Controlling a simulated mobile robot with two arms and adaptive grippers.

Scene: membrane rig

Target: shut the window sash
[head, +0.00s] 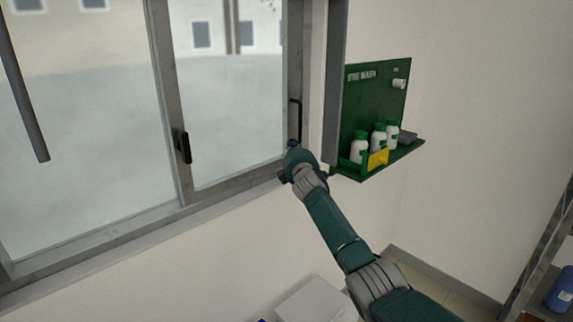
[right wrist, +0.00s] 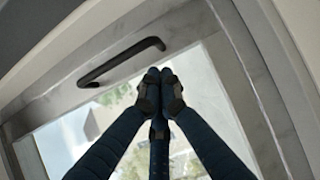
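The window sash (head: 300,60) is a grey metal frame with glass at the right part of the window. A dark bar handle (head: 300,118) stands on its right stile; the handle also shows in the right wrist view (right wrist: 122,61). My right gripper (head: 293,148) is at the lower end of this handle. In the right wrist view its fingertips (right wrist: 161,88) are together with nothing visible between them, beside the handle's end. I cannot tell whether they touch it. Whether a gap remains along the sash edge is unclear. My left gripper is out of view.
A green eye wash shelf (head: 376,95) with several white bottles juts from the wall just right of my right gripper. A black catch (head: 184,147) sits on the middle stile. A white box (head: 310,302) is below, and a rack (head: 540,265) stands at far right.

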